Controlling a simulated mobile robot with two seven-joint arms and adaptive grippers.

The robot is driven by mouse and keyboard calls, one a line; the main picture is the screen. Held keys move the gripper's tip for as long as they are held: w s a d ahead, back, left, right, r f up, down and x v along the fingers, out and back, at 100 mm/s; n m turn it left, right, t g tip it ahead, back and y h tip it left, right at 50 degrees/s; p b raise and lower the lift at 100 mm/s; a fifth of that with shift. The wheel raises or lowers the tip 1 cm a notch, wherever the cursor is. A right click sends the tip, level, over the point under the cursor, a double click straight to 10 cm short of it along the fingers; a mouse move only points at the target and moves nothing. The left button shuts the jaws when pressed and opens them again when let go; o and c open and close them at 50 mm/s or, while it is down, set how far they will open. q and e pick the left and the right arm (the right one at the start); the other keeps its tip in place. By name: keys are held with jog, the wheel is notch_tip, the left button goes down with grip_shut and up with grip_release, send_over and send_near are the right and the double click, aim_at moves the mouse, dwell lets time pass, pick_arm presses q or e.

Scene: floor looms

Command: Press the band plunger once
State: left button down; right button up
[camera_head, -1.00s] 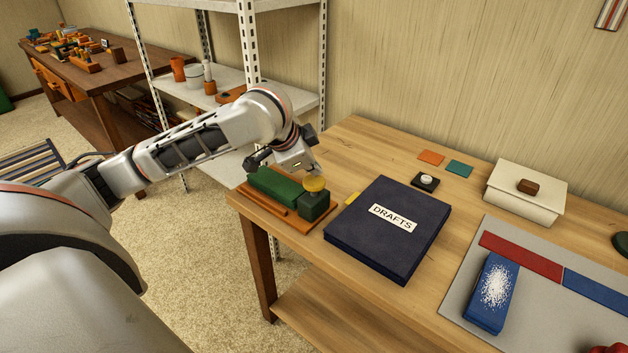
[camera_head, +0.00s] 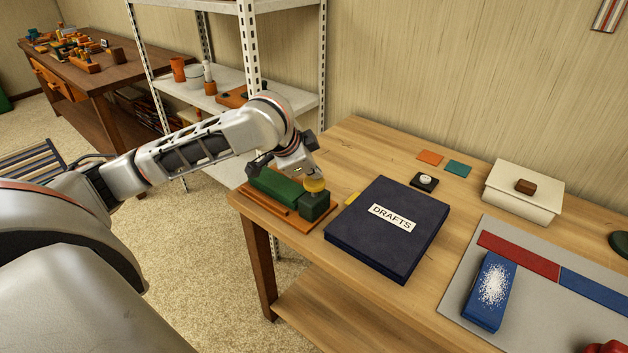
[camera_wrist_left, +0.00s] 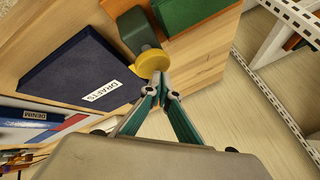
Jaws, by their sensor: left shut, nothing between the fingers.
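The band plunger has a yellow round knob (camera_head: 314,185) on a dark green block (camera_head: 314,206), beside a longer green block (camera_head: 273,187) on an orange-brown wooden base (camera_head: 318,224). It stands at the table's left corner. My left gripper (camera_head: 312,176) is shut and empty, pointing down at the knob with its tips at or just above it. In the left wrist view, the shut fingertips (camera_wrist_left: 161,82) meet the edge of the yellow knob (camera_wrist_left: 152,62). I cannot tell how hard they touch. My right gripper is not in view.
A dark blue DRAFTS box (camera_head: 372,246) lies right of the plunger. A small yellow piece (camera_head: 353,198) lies between them. A white shelf rack (camera_head: 250,60) stands behind my left arm. Further right are a grey mat (camera_head: 462,300) and a cream box (camera_head: 525,205).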

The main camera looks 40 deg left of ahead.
pick_arm(q)
jog(key=shift+f, duration=0.15)
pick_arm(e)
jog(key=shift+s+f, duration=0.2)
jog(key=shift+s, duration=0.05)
pick_arm(q)
jog(key=shift+f, duration=0.6)
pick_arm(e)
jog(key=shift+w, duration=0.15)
pick_arm(q)
jog(key=shift+f, duration=0.55)
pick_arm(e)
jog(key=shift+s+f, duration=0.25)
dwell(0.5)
pick_arm(q)
jog(key=shift+r, duration=0.1)
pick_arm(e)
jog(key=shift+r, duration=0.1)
pick_arm(q)
jog(key=shift+r, duration=0.35)
jog(key=shift+r+p, duration=0.45)
jog(key=shift+p, duration=0.65)
jog(key=shift+r+p, duration=0.8)
jog(key=shift+p, duration=0.55)
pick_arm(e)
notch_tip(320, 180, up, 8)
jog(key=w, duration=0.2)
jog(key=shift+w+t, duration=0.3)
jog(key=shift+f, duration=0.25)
